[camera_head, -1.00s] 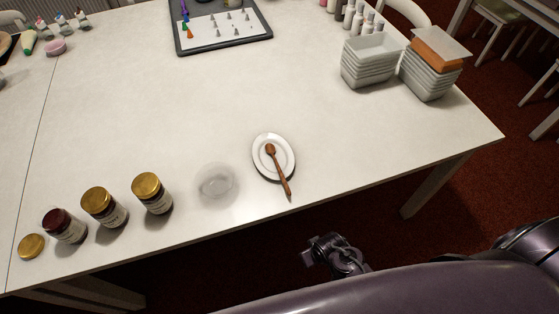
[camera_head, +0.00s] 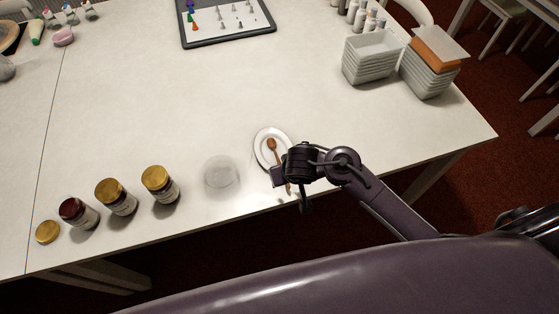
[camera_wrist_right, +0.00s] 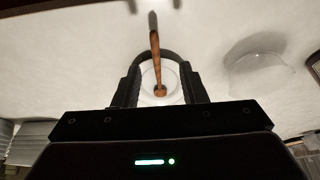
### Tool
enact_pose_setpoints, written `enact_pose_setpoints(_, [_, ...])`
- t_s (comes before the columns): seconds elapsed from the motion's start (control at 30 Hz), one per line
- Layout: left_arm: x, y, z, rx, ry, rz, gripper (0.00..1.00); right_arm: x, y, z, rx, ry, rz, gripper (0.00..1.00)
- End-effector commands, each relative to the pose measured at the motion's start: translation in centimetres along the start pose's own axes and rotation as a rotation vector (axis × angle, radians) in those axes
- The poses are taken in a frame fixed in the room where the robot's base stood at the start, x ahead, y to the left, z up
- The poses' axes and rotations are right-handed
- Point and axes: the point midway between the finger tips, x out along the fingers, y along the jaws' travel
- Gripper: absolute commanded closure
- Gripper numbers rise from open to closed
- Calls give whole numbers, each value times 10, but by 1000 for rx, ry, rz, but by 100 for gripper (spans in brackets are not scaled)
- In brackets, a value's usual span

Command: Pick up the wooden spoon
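The wooden spoon (camera_head: 272,147) lies on a small white oval plate (camera_head: 261,137) near the front table edge, its handle reaching over the rim towards me. My right gripper (camera_head: 281,178) is over the handle side and hides part of the spoon and plate. In the right wrist view the spoon (camera_wrist_right: 155,48) runs between the two separated fingers, its bowl over the white plate (camera_wrist_right: 174,75). The right gripper (camera_wrist_right: 160,62) looks open; I cannot tell whether it touches the spoon. My left gripper is not in view.
A clear glass bowl (camera_head: 222,173) stands left of the plate, with several gold- and dark-lidded jars (camera_head: 160,184) further left. Stacked white containers (camera_head: 371,62) stand at the back right. A dark-framed board (camera_head: 228,40) lies at the back. The table middle is clear.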

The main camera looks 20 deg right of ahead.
Motion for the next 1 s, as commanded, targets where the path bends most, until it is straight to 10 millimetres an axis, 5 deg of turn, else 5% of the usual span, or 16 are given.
enact_pose_setpoints(0.17, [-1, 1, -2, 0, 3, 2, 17, 0, 5, -8, 19, 6, 24, 62])
enact_pose_setpoints(0.7, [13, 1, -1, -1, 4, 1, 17, 68, 6, -8, 23, 6, 23, 62])
enact_pose_setpoints(1.0, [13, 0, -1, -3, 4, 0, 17, 73, 6, -8, 25, 6, 22, 62])
